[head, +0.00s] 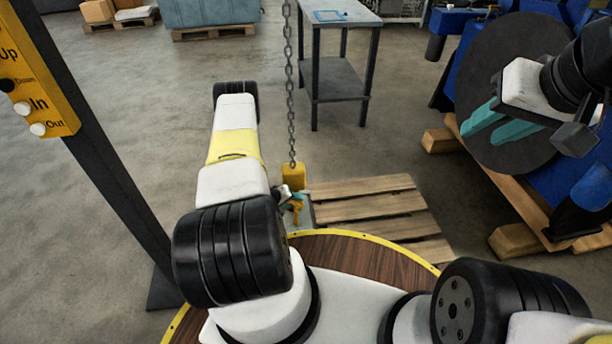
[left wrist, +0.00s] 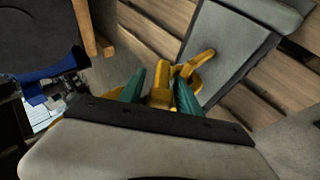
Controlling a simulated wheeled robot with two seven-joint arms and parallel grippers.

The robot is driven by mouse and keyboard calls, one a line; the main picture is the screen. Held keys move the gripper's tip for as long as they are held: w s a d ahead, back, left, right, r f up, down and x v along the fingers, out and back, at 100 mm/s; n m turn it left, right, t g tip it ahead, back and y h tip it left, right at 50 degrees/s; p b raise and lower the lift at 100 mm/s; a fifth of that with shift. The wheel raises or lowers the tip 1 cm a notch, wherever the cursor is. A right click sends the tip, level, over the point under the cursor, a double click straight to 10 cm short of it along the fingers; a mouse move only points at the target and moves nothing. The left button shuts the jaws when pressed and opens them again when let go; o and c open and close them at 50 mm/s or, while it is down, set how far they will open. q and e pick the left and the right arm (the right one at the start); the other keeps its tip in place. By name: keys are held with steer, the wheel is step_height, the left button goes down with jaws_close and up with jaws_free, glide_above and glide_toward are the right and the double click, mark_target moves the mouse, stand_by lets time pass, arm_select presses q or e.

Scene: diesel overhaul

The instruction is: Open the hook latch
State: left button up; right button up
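The yellow crane hook block (head: 293,176) hangs on a chain above the pallet in the head view, with the hook (head: 296,208) below it, partly hidden by my left gripper. My left gripper (head: 291,196) is at the hook. In the left wrist view its teal fingers (left wrist: 160,90) stand apart, one on each side of a yellow hook part (left wrist: 160,92), with a gap at the left finger. Another yellow part (left wrist: 197,65) sticks out past the right finger. I cannot tell which part is the latch. My right gripper (head: 497,123) is open and empty at the right.
A wooden pallet (head: 375,207) lies below the hook, with a grey object (head: 303,215) at its left end. A grey table (head: 338,15) stands behind the chain (head: 289,80). A blue machine with a dark disc (head: 510,90) is at the right. A yellow button box (head: 35,80) is at the left.

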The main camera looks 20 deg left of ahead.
arm_select(q)
jaws_close()
